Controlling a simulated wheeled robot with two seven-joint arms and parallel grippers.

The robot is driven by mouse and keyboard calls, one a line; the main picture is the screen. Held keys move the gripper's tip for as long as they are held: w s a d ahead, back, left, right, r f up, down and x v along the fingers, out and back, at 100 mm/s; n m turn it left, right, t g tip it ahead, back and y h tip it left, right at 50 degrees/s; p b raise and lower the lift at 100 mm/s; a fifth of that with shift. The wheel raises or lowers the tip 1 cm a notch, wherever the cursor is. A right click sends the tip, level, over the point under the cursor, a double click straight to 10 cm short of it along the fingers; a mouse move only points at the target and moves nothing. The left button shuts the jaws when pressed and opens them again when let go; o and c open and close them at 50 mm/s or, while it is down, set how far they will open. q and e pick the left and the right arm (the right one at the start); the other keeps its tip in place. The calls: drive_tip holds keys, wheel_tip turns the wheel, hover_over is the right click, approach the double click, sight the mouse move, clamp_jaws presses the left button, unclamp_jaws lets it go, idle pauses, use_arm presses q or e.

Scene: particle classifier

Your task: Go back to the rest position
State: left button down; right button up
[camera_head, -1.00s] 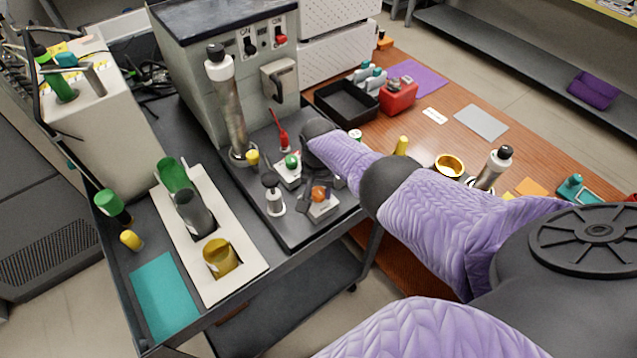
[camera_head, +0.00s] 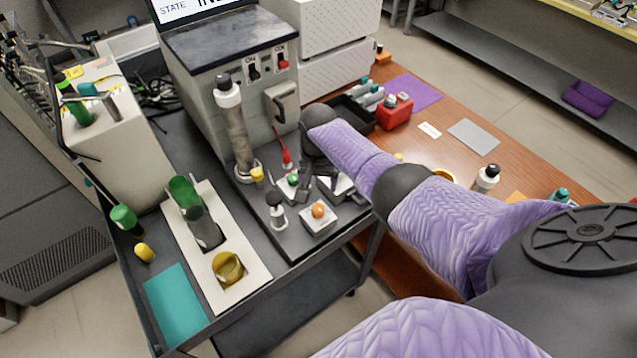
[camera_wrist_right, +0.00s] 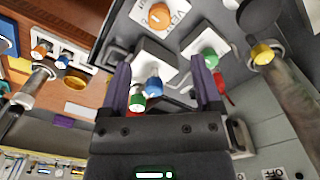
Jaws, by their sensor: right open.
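My right gripper (camera_head: 312,184) is open over the dark deck of the grey machine (camera_head: 215,80), near the button boxes. In the right wrist view its two fingers (camera_wrist_right: 163,90) are spread apart. A white box with an orange button (camera_head: 318,211) stands just in front of the gripper and apart from it; it also shows in the wrist view (camera_wrist_right: 160,15). A green button (camera_head: 293,180) is beside the left finger. My left gripper is not in view.
A white holder (camera_head: 255,282) with a green and a yellow container lies at left. A red box (camera_head: 394,112) and black tray (camera_head: 352,120) sit behind my arm on the wooden table.

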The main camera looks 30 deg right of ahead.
idle(0.4)
drive_tip(key=s+a+f+n+t, duration=0.1)
drive_tip(key=s+a+f+n, duration=0.2)
drive_tip(key=s+a+n, duration=0.45)
drive_tip(key=s+a+r+n+t, duration=0.1)
drive_tip(key=s+r, duration=0.3)
drive_tip(key=s, duration=0.4)
drive_tip(key=s+a+r+n+t, duration=0.1)
drive_tip(key=s+a+r+n, duration=0.1)
drive_tip(key=s+r, duration=0.35)
drive_tip(key=s+f+b, duration=0.2)
drive_tip(key=f+b, duration=0.1)
drive_tip(key=f, duration=0.7)
drive_tip(key=s+d+f+g+b, duration=0.1)
drive_tip(key=f+b, duration=0.2)
drive_tip(key=f, duration=0.8)
drive_tip(key=s+f+b, duration=0.2)
drive_tip(key=f+b, duration=0.2)
drive_tip(key=f, duration=0.6)
drive_tip(key=s+d+f+b, duration=0.1)
drive_tip(key=s+f+b, duration=0.1)
drive_tip(key=s+f, duration=0.4)
drive_tip(key=s+d+f+g+b, duration=0.1)
drive_tip(key=s+f+b, duration=0.2)
drive_tip(key=s+f, duration=0.3)
wheel_tip(320, 180, down, 3)
drive_tip(key=shift+s+d+b, duration=0.3)
drive_tip(key=shift+s+d, duration=0.05)
drive_tip(key=shift+s, duration=0.05)
